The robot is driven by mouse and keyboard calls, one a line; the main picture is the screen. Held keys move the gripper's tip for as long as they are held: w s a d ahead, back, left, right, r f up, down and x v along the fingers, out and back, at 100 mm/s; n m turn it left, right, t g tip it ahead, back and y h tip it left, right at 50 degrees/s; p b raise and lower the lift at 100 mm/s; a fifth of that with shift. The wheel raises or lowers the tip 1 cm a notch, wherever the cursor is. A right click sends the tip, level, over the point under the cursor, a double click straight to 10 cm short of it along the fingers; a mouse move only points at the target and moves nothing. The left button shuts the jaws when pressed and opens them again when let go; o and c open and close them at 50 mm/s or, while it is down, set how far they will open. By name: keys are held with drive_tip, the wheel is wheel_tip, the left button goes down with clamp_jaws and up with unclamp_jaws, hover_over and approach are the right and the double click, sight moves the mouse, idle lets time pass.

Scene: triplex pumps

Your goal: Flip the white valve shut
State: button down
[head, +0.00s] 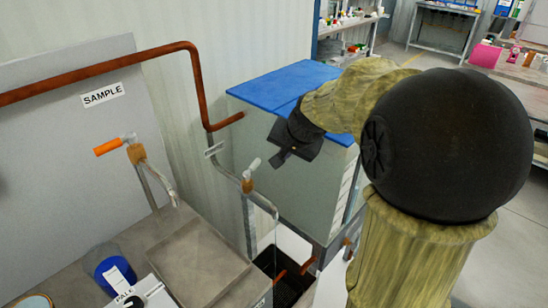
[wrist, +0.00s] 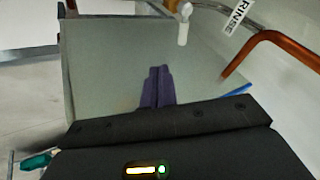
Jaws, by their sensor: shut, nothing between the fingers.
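The white valve (head: 252,167) has a white handle on a tan body, on a thin pipe left of my gripper in the head view. Its handle tilts up to the right there. In the wrist view the white valve (wrist: 184,26) shows at the top, beyond my fingertips, with its handle hanging downward in the picture. My gripper (head: 279,158) is dark, shut and empty, and stands apart from the valve. The two fingers of my gripper (wrist: 157,75) lie together in the wrist view.
An orange-handled valve (head: 108,147) stands at left under the SAMPLE label (head: 102,95). A copper-coloured pipe (head: 197,85) runs behind. A blue-topped cabinet (head: 290,85) is behind my gripper. A RINSE label (wrist: 238,16) is near the white valve. A dark basin (head: 285,278) lies below.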

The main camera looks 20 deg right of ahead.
sight(254, 165)
drive_tip(key=w+a+f, duration=0.3)
drive_tip(key=w+f, duration=0.4)
drive_tip(key=f, duration=0.1)
drive_tip(key=shift+w+a+f, duration=0.25)
drive_tip(key=shift+w+a, duration=0.1)
drive_tip(key=shift+a, duration=0.1)
idle(0.3)
